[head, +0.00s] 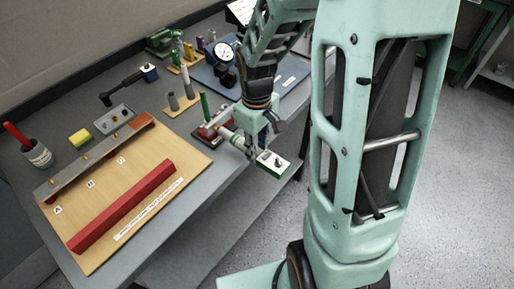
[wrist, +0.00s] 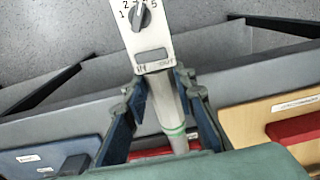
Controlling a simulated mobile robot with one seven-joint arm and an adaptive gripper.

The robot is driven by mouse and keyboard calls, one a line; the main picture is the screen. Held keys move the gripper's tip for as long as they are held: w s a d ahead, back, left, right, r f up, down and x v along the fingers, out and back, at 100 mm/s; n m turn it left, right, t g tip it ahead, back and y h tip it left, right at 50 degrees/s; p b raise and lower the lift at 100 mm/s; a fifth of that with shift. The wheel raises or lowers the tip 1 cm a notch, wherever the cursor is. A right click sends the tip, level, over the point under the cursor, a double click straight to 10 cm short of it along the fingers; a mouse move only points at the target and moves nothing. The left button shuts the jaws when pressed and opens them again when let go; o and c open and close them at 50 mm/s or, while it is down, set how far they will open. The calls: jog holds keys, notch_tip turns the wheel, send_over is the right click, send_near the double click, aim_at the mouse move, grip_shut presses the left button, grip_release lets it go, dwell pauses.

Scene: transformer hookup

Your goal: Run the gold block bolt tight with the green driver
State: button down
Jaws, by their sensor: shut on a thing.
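My gripper (head: 250,148) is shut on the green driver (head: 272,161), near the table's front edge. In the wrist view the driver's grey barrel with a green band (wrist: 173,130) lies between my gripper's fingers (wrist: 165,110). Its white end panel (wrist: 152,40) has a dial with numbers and a switch marked IN and OUT. The barrel points left in the head view, toward a small red stand. Small gold bolt heads (head: 84,156) show along a grey bar (head: 65,178) on the wooden board. I cannot tell which is the gold block bolt. The driver's tip is not clear.
The wooden board (head: 160,200) also carries a long red bar (head: 122,205). A red stand (head: 204,132), a yellow block (head: 80,138), a cup with a red handle (head: 38,154), a black tool (head: 125,84) and a dial gauge (head: 225,53) are on the table.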

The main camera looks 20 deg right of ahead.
jog(key=shift+w+a, duration=0.4)
jog(key=shift+w, duration=0.2)
jog(key=shift+w+a, duration=0.4)
jog(key=shift+w, duration=0.2)
dwell(2.5)
jog(key=shift+s+d, duration=0.7)
jog(key=shift+s, duration=0.25)
jog(key=shift+s+d, duration=0.65)
jog(key=shift+s, duration=0.3)
